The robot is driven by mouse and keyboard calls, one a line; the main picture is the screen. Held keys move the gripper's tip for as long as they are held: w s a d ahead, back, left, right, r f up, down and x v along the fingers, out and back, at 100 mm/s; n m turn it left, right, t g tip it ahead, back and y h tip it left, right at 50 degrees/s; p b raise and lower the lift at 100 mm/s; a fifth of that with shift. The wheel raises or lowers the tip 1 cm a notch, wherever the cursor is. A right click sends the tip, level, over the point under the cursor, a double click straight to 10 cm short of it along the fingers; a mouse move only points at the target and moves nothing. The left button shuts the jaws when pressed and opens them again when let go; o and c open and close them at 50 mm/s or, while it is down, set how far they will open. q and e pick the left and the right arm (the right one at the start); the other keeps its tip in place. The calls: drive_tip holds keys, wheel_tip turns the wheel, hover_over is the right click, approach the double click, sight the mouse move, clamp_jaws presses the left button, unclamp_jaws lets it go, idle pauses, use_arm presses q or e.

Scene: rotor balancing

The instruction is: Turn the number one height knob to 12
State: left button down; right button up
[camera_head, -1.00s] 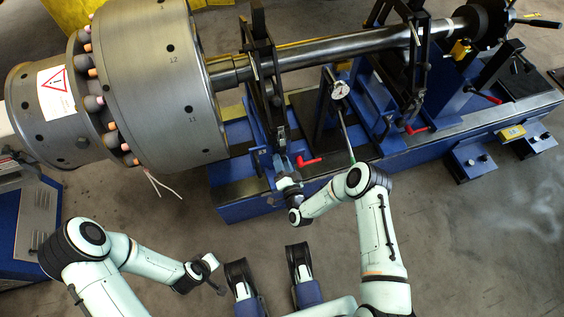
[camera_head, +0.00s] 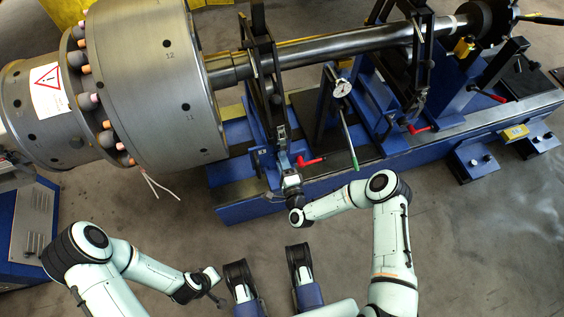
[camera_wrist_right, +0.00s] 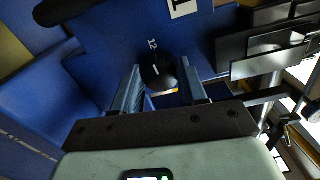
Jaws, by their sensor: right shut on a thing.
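The black round height knob (camera_wrist_right: 158,74) sits on a blue plate in the right wrist view. A short white mark on it points roughly up toward a white printed 12 just above it. My right gripper (camera_wrist_right: 160,90) has one finger on each side of the knob and is shut on it. In the head view my right gripper (camera_head: 286,160) reaches the front of the near support stand, and the knob is hidden there. A white label with a 1 (camera_wrist_right: 184,8) is partly visible above the knob. My left gripper (camera_head: 216,290) hangs away from the machine; its fingers are too small to judge.
A large grey rotor (camera_head: 155,85) and its shaft (camera_head: 340,47) lie across the blue machine bed (camera_head: 245,210). A red lever (camera_head: 311,160) is just right of my right gripper.

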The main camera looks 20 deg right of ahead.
use_arm(q)
drive_tip(key=shift+s+f, duration=0.2)
drive_tip(key=shift+s, duration=0.05)
use_arm(e)
drive_tip(key=shift+s+a+m, duration=0.1)
drive_tip(key=shift+a+m, duration=0.05)
drive_tip(key=shift+m, duration=0.35)
drive_tip(key=o, duration=1.1)
drive_tip(key=shift+c, duration=0.2)
use_arm(q)
drive_tip(key=w+d+r+t+p, duration=0.1)
drive_tip(key=w+r+p, duration=0.2)
drive_tip(key=w+r, duration=0.1)
drive_tip(key=shift+w+r+t, duration=0.3)
drive_tip(key=shift+w+r, duration=0.1)
drive_tip(key=shift+r, duration=0.3)
use_arm(e)
drive_tip(key=s, duration=1.3)
drive_tip(key=shift+s+d, duration=0.2)
drive_tip(key=shift+d, duration=0.1)
